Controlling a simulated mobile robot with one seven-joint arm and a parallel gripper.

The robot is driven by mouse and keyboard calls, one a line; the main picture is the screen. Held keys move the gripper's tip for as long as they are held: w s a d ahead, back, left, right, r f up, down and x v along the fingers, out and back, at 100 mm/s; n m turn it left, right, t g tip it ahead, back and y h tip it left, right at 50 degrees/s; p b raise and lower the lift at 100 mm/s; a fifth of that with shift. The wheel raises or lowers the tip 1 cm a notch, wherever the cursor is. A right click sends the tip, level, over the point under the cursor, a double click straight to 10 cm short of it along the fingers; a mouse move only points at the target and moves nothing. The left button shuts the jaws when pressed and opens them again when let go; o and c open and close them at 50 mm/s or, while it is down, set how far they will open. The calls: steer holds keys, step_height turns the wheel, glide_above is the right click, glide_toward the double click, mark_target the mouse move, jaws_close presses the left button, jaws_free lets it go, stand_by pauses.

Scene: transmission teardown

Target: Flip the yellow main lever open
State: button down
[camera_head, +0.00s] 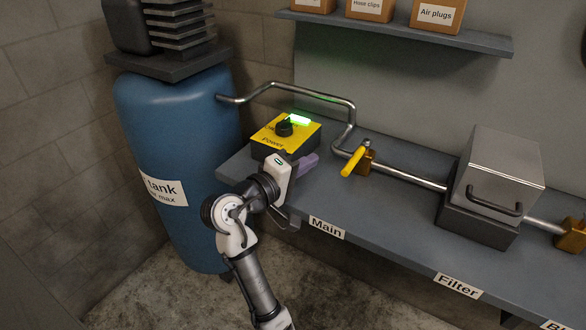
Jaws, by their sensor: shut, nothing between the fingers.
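The yellow main lever (353,161) sits on a brass valve body (367,163) in the silver pipe, above the "Main" label (326,228). The lever points toward the front of the bench, across the pipe. My gripper (311,161) is shut and empty, to the left of the lever and apart from it. Its purple-grey fingers point right, toward the lever, over the bench. Part of my gripper is hidden behind the wrist link.
A yellow power box (268,140) with a black knob and a lit green light stands behind my gripper. A blue tank (180,125) is at left. A metal filter box (502,170) with a handle stands at right. A shelf (420,34) with cartons hangs above the bench (400,215).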

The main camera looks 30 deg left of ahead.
mark_target(357, 156)
steer(key=w+d, duration=0.1)
steer(key=d, duration=0.1)
steer(key=w+d+p, duration=0.1)
steer(key=shift+w+d+f, duration=0.35)
steer(key=shift+d+f, duration=0.15)
steer(key=shift+d, duration=0.35)
steer(key=shift+d+y, duration=0.2)
steer(key=shift+y, duration=0.1)
